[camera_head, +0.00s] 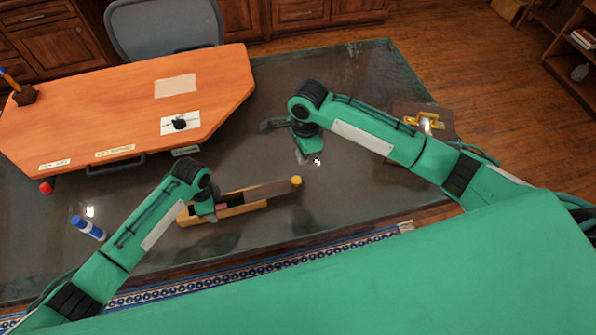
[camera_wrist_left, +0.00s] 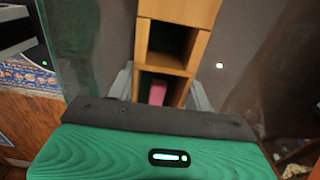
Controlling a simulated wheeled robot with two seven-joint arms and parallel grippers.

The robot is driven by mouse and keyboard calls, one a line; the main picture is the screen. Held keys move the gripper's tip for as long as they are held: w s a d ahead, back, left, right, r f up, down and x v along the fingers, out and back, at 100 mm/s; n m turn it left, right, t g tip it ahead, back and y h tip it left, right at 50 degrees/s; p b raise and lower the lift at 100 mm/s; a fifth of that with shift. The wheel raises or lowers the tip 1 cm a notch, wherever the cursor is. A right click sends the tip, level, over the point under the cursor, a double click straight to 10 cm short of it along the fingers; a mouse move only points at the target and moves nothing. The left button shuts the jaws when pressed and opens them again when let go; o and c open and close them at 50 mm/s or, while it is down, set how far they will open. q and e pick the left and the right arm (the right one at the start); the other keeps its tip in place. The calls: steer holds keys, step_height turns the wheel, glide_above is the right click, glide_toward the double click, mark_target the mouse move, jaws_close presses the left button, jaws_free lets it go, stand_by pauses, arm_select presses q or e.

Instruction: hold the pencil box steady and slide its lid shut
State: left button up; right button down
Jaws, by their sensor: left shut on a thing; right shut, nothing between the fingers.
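The wooden pencil box (camera_head: 232,211) lies on the dark glossy table, and part of its inside shows open. Its dark lid (camera_head: 270,190) sticks out past the box's right end, with a yellow knob (camera_head: 296,181) at the far end. My left gripper (camera_head: 209,215) is shut on the box near its left part. In the left wrist view, its fingers (camera_wrist_left: 160,88) straddle the box walls (camera_wrist_left: 198,50), and a pink item (camera_wrist_left: 157,93) sits in the near compartment. My right gripper (camera_head: 301,157) is shut and empty, above the table, up from the knob and apart from it.
An orange desk top (camera_head: 120,100) with cards fills the upper left. A blue-and-white cylinder (camera_head: 88,228) and a red object (camera_head: 46,188) lie left of the box. A brown case with yellow metal (camera_head: 424,122) stands behind my right arm. The tabletop right of the knob is clear.

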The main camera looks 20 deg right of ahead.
steer(key=w+d+y, duration=0.2)
steer(key=d+y, duration=0.2)
steer(key=d, duration=0.6)
glide_toward(302, 182)
steer(key=shift+n+g, duration=0.3)
steer(key=f, duration=0.1)
steer(key=d+f, duration=0.1)
steer(key=w+d+f, duration=0.1)
steer(key=shift+f, duration=0.4)
steer(key=a, duration=0.3)
steer(key=shift+s+a+f, duration=0.1)
steer(key=shift+s+f, duration=0.25)
steer(key=shift+s+a, duration=0.1)
steer(key=shift+a, duration=0.45)
steer(key=a, duration=1.2)
steer(key=shift+a, duration=0.4)
arm_select(q)
steer(key=shift+d, duration=0.15)
arm_select(e)
steer(key=shift+a, duration=0.2)
